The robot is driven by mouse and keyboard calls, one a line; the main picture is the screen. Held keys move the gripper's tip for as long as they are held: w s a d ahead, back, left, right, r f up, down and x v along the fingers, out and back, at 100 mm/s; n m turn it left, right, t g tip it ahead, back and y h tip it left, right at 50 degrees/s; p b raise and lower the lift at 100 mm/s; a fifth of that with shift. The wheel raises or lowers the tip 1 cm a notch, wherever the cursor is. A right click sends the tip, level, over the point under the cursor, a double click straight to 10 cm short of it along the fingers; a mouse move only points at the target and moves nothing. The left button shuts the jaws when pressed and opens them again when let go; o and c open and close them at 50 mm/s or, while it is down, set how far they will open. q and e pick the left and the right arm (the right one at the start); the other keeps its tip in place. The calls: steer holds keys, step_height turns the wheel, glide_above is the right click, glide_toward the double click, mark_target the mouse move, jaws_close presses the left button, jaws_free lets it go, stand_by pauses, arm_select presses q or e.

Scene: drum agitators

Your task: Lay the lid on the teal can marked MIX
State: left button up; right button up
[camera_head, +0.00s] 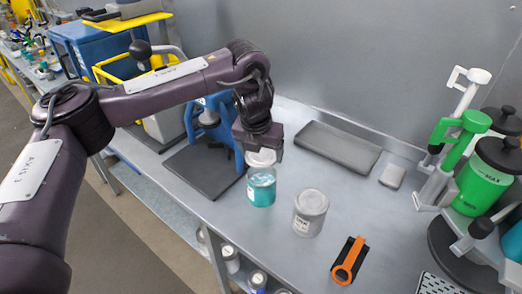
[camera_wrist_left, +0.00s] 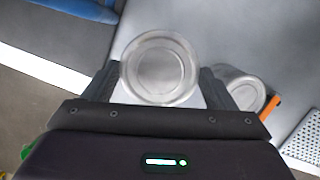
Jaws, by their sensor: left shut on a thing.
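My left gripper (camera_head: 262,150) is shut on a pale, round lid (camera_head: 261,158). The teal can (camera_head: 261,190) stands upright on the bench directly below, with a small white label on its side. The lid is at or just above the can's rim; I cannot tell whether they touch. In the left wrist view, the lid (camera_wrist_left: 158,68) is a silvery disc between the two fingers of my left gripper (camera_wrist_left: 158,85) and hides the can beneath. My right gripper is not in view.
A grey-white closed can (camera_head: 310,212) stands close to the right of the teal can. An orange-handled tool (camera_head: 349,260) lies in front of it. Behind are a grey tray (camera_head: 337,147) and a blue stand (camera_head: 206,118).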

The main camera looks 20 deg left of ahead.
arm_select(q)
step_height(320, 180, down, 3)
steer(key=shift+b, duration=1.25)
steer(key=shift+f+b, duration=0.7)
steer(key=shift+f, duration=0.6)
steer(key=shift+w, duration=0.1)
steer(key=shift+p, duration=0.3)
steer(key=shift+f, duration=0.15)
stand_by(0.3)
steer(key=o, duration=0.9)
